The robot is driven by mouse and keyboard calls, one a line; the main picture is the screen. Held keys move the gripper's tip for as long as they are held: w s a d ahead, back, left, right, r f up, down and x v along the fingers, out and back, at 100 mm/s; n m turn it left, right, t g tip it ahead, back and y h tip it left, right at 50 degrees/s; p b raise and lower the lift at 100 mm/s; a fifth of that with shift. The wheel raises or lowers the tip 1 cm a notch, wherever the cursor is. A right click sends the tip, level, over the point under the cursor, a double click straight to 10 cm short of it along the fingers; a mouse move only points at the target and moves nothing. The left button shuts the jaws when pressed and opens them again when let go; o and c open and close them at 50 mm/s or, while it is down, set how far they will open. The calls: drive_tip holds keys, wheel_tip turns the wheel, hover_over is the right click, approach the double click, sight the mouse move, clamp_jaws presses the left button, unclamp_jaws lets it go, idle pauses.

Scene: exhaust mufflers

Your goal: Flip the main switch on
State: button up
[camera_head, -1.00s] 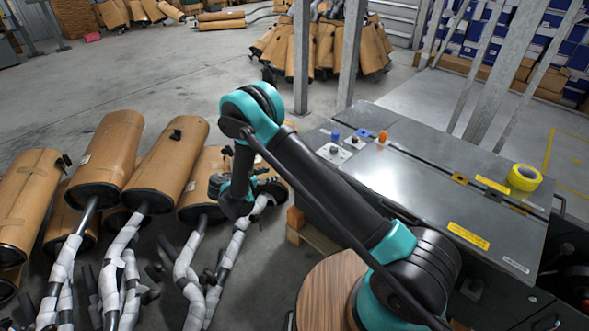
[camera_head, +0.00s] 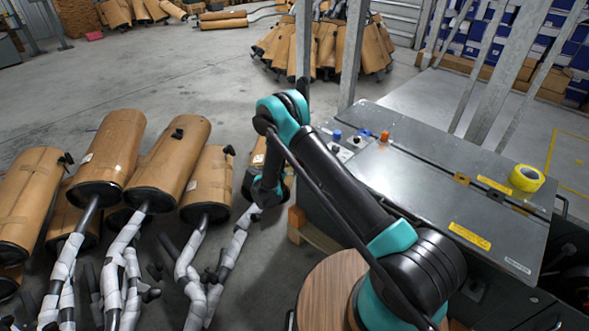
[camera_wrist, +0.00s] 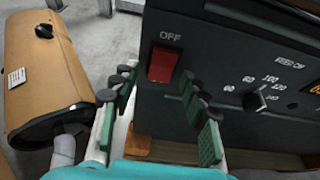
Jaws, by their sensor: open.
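The main switch (camera_wrist: 163,65) is a red rocker on the dark front panel of the machine, with the word OFF above it in the wrist view. My gripper (camera_wrist: 160,100) is open, its two green-padded fingers apart and empty. The switch shows between and beyond the fingertips, with a gap to them. In the head view the machine (camera_head: 420,190) has a grey metal top, and its switch face is hidden.
A black knob (camera_wrist: 255,100) with a number dial sits right of the switch. A brown muffler (camera_wrist: 45,75) is close on the left. Several wrapped mufflers (camera_head: 108,150) crowd the floor left of my arm. Yellow tape (camera_head: 526,178) lies on the machine top.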

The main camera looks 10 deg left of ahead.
clamp_jaws()
idle(0.3)
drive_tip(key=shift+f, duration=0.15)
drive_tip(key=shift+f+t+h, duration=0.25)
drive_tip(key=shift+t+h, duration=0.65)
drive_tip(key=shift+t, duration=0.3)
unclamp_jaws()
